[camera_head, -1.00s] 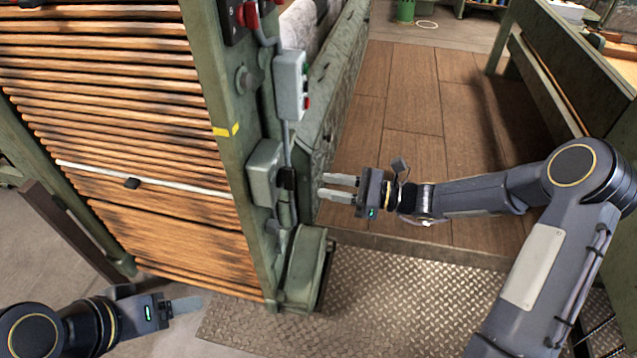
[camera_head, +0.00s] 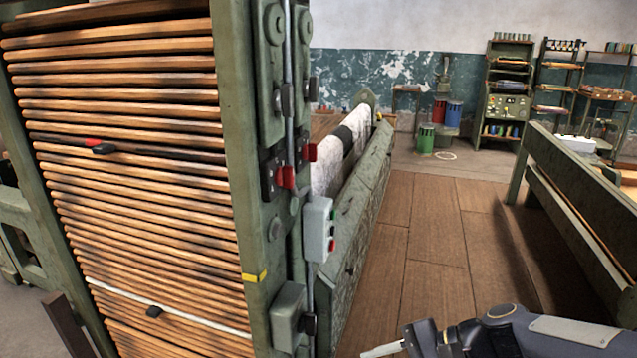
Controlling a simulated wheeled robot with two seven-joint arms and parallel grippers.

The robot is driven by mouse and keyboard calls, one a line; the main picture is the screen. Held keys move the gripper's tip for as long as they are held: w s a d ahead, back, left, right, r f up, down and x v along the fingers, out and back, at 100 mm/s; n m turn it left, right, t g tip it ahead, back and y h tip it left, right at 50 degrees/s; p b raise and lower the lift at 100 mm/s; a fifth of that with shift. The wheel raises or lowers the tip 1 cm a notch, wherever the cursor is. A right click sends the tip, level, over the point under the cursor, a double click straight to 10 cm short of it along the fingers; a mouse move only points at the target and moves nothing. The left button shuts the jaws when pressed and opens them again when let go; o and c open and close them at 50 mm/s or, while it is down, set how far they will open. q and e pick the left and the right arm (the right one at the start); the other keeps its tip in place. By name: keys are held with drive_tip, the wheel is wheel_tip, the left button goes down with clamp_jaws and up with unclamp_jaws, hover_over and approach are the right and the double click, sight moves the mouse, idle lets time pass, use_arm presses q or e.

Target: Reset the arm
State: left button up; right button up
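My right gripper (camera_head: 384,350) shows at the bottom edge of the head view, with its arm coming in from the lower right. One pale finger shows, and the rest of the gripper is cut off by the frame, so its opening cannot be judged. It is to the right of the green machine post, over the plank floor, with nothing seen in it. My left gripper and arm are out of view.
A green slatted machine (camera_head: 150,180) fills the left, with a grey button box (camera_head: 318,230) and red switches (camera_head: 286,177) on its post. A green bench-like frame (camera_head: 570,185) stands right. Plank floor (camera_head: 425,235) between is clear. Shelves (camera_head: 505,95) stand at the back.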

drive_tip(key=s+d+r+n+t+h+p, duration=0.4)
drive_tip(key=s+d+n+h, duration=0.4)
drive_tip(key=s, duration=0.6)
drive_tip(key=shift+d+r+n, duration=0.2)
drive_tip(key=shift+d+n, duration=0.5)
drive_tip(key=shift+d, duration=0.35)
drive_tip(key=shift+s, duration=0.1)
drive_tip(key=shift+c, duration=0.4)
